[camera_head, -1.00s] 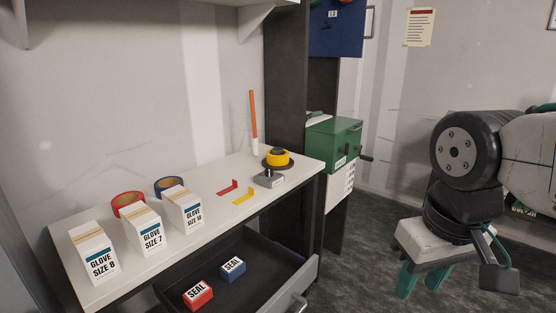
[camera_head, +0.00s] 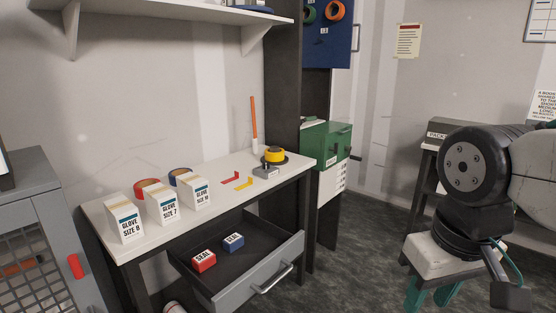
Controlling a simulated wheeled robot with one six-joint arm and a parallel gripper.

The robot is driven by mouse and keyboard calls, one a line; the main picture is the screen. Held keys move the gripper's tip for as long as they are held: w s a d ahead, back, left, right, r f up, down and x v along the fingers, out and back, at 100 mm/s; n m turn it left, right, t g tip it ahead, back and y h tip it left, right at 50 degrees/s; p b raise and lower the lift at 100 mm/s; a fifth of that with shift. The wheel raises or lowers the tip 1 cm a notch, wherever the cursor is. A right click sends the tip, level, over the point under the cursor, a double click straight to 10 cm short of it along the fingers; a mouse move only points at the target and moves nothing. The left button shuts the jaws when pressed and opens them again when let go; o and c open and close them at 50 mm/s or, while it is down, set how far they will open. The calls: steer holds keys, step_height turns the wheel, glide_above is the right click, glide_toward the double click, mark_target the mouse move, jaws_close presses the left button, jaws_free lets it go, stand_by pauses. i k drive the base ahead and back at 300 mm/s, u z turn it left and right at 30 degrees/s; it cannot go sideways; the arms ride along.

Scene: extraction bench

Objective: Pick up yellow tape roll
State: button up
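The yellow tape roll (camera_head: 274,154) sits on a dark round base on a small grey stand (camera_head: 266,172) near the right end of the white bench top (camera_head: 221,196). My arm is at the right of the view, well apart from the bench. My gripper's fingers (camera_head: 416,295) show as teal-green parts at the bottom edge, partly cut off. I cannot tell how far apart the fingertips are. No object shows between them.
Glove boxes (camera_head: 160,204) stand at the bench's left, with red (camera_head: 147,187) and blue (camera_head: 180,176) tape rolls behind. The open drawer (camera_head: 232,264) juts forward, holding two SEAL boxes. An orange-topped stick (camera_head: 254,118) stands behind the yellow roll. A grey cabinet (camera_head: 52,230) stands left.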

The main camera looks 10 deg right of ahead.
mark_target(269, 155)
steer(key=z, duration=0.6)
steer(key=i, duration=0.95)
steer(key=z, duration=0.65)
steer(key=i, duration=1.3)
steer(key=u, duration=0.55)
steer(key=i, duration=0.9)
steer(key=u, duration=1.15)
steer(key=i, duration=0.45)
steer(key=u, duration=0.3)
